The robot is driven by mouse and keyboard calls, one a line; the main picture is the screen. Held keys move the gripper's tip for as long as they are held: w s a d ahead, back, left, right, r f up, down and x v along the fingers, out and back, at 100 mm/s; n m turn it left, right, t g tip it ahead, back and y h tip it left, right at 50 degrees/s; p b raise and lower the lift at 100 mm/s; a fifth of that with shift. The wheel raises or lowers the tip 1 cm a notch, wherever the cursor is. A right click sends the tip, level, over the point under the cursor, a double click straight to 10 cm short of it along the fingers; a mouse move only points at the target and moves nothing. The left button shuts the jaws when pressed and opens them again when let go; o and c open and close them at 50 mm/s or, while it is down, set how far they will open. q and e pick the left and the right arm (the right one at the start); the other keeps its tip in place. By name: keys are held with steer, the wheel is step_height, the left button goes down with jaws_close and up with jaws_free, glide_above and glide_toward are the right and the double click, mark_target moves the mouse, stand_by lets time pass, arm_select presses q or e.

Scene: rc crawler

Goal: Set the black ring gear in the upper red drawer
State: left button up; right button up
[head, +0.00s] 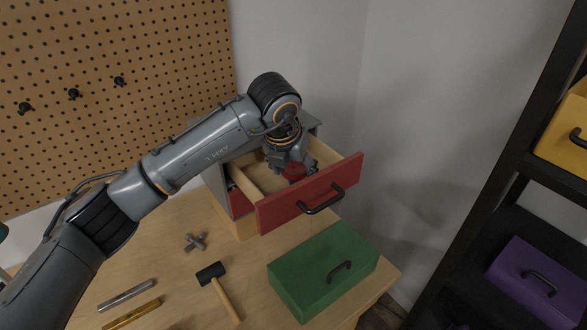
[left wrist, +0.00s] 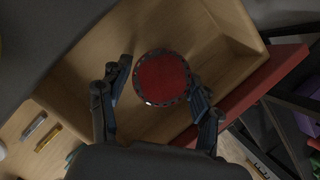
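The ring gear (left wrist: 161,77) shows in the left wrist view as a round disc with a dark toothed rim and a red middle. It is inside the open upper red drawer (head: 307,194), over its pale wooden floor. My left gripper (head: 296,170) reaches down into the drawer. In the left wrist view its two fingers (left wrist: 161,72) stand wide apart on either side of the gear, with a small gap at the left finger; contact on the right is unclear. In the head view the arm and gripper hide most of the gear. My right gripper is not in view.
A green box (head: 322,268) stands on the workbench in front of the drawer. A mallet (head: 218,288), a metal cross-shaped part (head: 195,242) and two bars (head: 129,304) lie to the left. A black shelf with a purple box (head: 535,280) is at right.

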arm_select(q)
steer(key=shift+r+p, duration=0.25)
steer(key=shift+p, duration=0.05)
steer(key=shift+s+r+b, duration=0.1)
steer(key=shift+r+b, duration=0.15)
steer(key=shift+b, duration=0.15)
steer(key=b+v, duration=0.3)
steer(key=v, duration=0.8)
steer(key=shift+s+r, duration=0.1)
stand_by(0.3)
